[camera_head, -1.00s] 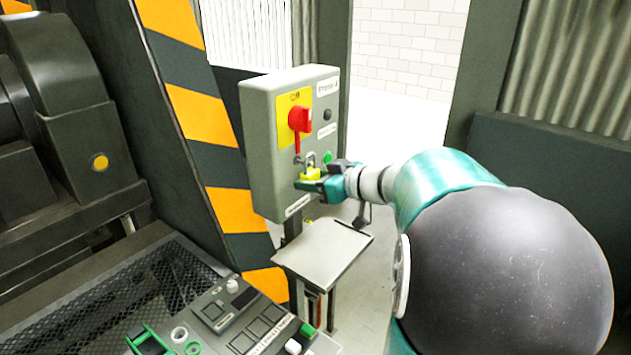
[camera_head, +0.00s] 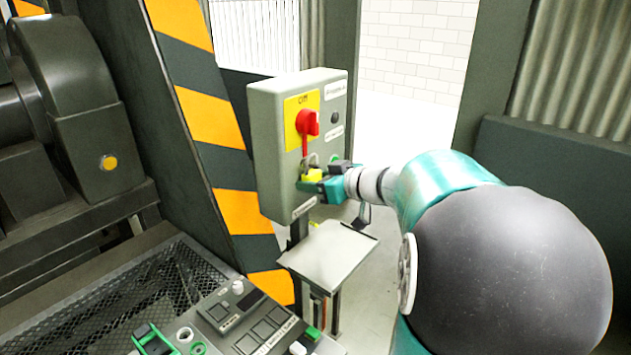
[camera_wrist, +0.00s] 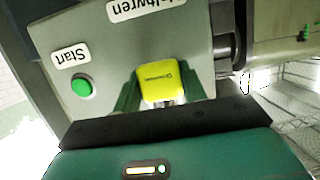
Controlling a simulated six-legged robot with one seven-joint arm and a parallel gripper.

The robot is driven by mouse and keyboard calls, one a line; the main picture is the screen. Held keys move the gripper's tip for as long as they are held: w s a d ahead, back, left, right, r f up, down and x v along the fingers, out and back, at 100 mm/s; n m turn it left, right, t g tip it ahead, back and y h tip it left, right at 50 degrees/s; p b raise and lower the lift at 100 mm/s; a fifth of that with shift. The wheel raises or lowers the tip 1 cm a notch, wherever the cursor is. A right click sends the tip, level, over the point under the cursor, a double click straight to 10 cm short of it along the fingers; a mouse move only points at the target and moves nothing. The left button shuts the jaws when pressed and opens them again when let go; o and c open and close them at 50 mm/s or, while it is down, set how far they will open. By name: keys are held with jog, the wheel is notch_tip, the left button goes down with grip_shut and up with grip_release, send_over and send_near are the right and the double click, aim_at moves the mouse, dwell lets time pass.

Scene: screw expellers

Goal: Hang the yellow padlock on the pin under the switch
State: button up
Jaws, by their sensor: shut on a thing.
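The yellow padlock (camera_head: 313,175) is in front of the grey switch box (camera_head: 277,155), just below the red switch handle (camera_head: 308,124). Its grey shackle points up towards the handle's lower end. My gripper (camera_head: 317,184) is shut on the padlock body. In the wrist view the padlock (camera_wrist: 161,84) sits between my two green fingers (camera_wrist: 162,92), close to the box face. The pin is not clearly visible, and I cannot tell whether the shackle is around it.
A green button (camera_wrist: 81,87) is beside the padlock on the box face. A small grey shelf (camera_head: 328,252) stands below the box. A control panel (camera_head: 240,315) lies at the lower left, and a striped orange and black post (camera_head: 212,130) stands left of the box.

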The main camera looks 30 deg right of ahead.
jog(key=shift+w+a+f, duration=0.2)
jog(key=shift+a, duration=0.05)
dwell(0.3)
